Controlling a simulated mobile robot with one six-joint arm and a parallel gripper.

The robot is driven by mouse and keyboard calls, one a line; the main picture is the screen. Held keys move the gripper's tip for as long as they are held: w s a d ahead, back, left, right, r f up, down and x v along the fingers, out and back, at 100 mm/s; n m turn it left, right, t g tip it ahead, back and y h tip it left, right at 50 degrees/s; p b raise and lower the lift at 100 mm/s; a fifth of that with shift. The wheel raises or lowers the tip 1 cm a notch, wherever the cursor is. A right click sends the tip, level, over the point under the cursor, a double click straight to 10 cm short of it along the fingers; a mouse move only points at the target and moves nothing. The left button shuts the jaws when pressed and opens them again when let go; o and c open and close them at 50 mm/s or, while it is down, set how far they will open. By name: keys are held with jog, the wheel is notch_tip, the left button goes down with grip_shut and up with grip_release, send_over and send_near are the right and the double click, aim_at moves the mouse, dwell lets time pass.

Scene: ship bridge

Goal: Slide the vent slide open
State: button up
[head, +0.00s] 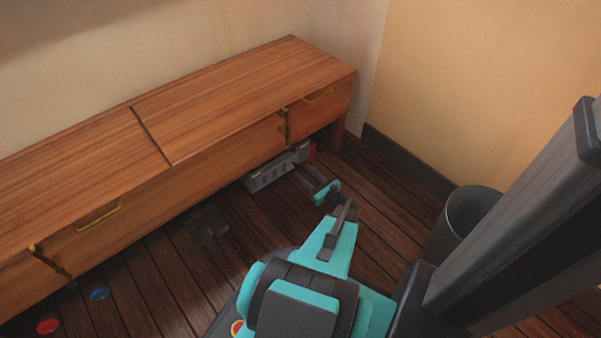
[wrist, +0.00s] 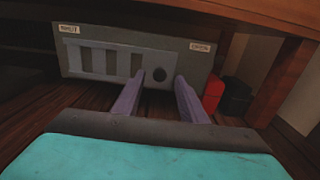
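The vent (wrist: 113,60) is a grey panel with upright slats, low under the wooden bench. In the wrist view it carries a SHUT label (wrist: 69,29) at upper left and an OPEN label (wrist: 200,47) at upper right. A dark round knob (wrist: 159,75) shows right of the slats. My gripper (wrist: 160,84) is open, with its purple fingers pointing at the panel, one on each side of the knob in the picture. Gaps show beside the knob; I cannot tell the remaining distance. In the head view, the vent (head: 268,172) is partly hidden and my gripper (head: 318,180) is beside it.
The bench (head: 230,95) overhangs the vent, and a bench leg (wrist: 275,85) stands at its right. A red object (wrist: 213,92) and a black object (wrist: 236,96) sit right of the panel. A dark bin (head: 462,218) stands on the floor at right. Red and blue discs lie far left.

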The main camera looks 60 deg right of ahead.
jog(key=shift+b+x, duration=0.3)
jog(key=shift+x, duration=1.1)
jog(key=shift+c, duration=0.2)
grip_shut()
